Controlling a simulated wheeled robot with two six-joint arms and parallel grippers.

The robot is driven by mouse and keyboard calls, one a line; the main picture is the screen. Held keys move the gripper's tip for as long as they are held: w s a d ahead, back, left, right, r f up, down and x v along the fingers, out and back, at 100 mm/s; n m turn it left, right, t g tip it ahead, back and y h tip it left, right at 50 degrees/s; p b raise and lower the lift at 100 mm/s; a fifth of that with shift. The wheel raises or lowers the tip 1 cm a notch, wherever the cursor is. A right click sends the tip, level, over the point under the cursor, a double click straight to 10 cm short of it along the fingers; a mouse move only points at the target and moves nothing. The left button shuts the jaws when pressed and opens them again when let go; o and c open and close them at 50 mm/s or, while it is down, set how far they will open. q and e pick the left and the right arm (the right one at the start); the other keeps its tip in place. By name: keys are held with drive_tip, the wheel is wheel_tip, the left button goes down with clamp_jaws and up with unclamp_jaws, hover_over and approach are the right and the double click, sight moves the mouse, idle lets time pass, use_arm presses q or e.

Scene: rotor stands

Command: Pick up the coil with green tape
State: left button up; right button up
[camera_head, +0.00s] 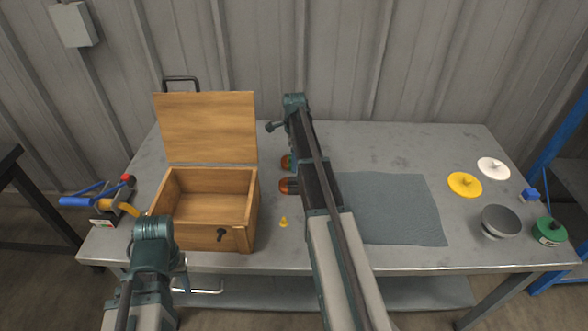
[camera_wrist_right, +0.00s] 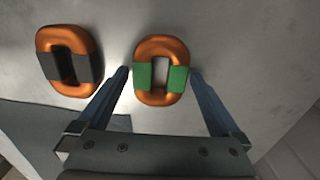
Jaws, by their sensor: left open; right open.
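The coil with green tape (camera_wrist_right: 161,47) is an orange oval ring with green bands on both sides, lying flat on the grey table. My right gripper (camera_wrist_right: 160,73) is open, its blue fingers on either side of this coil, with small gaps. A second orange coil with dark tape (camera_wrist_right: 69,87) lies to its left. In the head view the farther orange coil (camera_head: 286,162) and the nearer one (camera_head: 288,186) are partly hidden by my right arm; tape colours are unclear there. My left gripper (camera_head: 153,230) is in front of the wooden box, away from the coils, its fingers hard to see.
An open wooden box (camera_head: 240,238) stands left of the coils. A small yellow piece (camera_head: 284,222) lies between the box and my right arm. A grey-blue mat (camera_head: 400,210) covers the table (camera_head: 385,145) to the right. Discs, a bowl (camera_head: 500,222) and a green spool (camera_head: 549,232) are farther right.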

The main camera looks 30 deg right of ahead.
drive_tip(key=shift+f, duration=0.15)
clamp_jaws()
idle(0.4)
wheel_tip(320, 180, up, 10)
drive_tip(key=p, duration=1)
